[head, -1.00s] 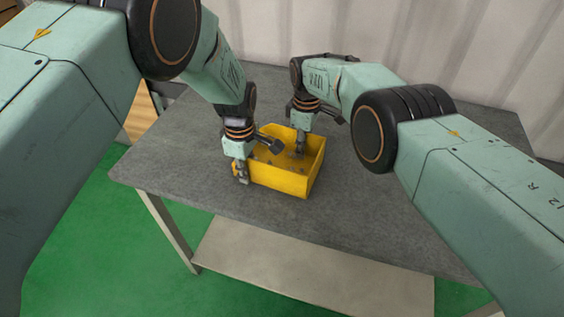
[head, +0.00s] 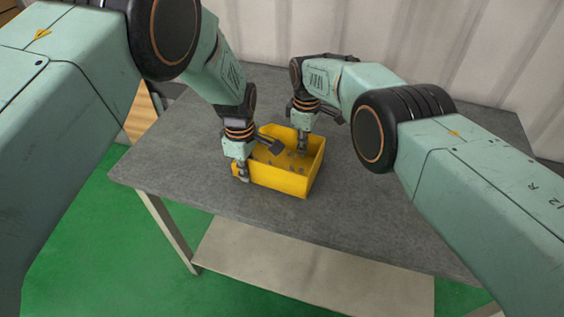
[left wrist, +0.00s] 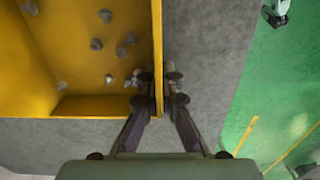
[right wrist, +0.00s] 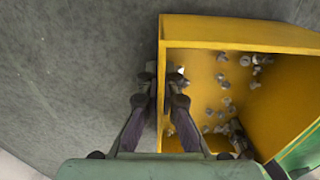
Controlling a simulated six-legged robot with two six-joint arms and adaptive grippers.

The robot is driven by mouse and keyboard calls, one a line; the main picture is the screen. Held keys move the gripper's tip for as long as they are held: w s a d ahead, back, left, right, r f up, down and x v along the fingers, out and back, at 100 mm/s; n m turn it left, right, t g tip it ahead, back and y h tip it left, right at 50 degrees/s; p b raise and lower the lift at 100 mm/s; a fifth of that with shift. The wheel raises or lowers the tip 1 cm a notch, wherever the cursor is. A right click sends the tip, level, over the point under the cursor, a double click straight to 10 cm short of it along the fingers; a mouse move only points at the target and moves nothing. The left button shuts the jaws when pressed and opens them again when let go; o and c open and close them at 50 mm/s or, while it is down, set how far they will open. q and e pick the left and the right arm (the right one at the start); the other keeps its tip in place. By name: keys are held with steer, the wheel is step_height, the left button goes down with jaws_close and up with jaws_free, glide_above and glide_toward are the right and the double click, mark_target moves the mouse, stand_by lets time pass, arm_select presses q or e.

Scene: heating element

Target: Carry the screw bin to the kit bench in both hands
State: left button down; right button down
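The yellow screw bin (head: 283,178) stands upright on a grey-topped table (head: 355,195), with small grey screws inside. My left gripper (head: 242,177) is at its near-left wall. In the left wrist view (left wrist: 159,78) its fingers straddle the bin wall (left wrist: 158,45) and look closed against both faces. My right gripper (head: 302,150) is at the bin's far wall. In the right wrist view (right wrist: 164,78) its fingers are on both sides of the wall (right wrist: 163,45) and look closed on it. I see no gap under the bin.
The tabletop is clear around the bin, with free room to the right and front. A lower shelf (head: 310,270) sits under the table. A corrugated pale wall (head: 430,45) stands behind it. The floor (head: 110,240) is green. A wooden item (head: 141,115) shows behind the table at left.

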arm_select(q)
steer(key=shift+r, duration=0.2)
arm_select(e)
steer(key=shift+r, duration=0.2)
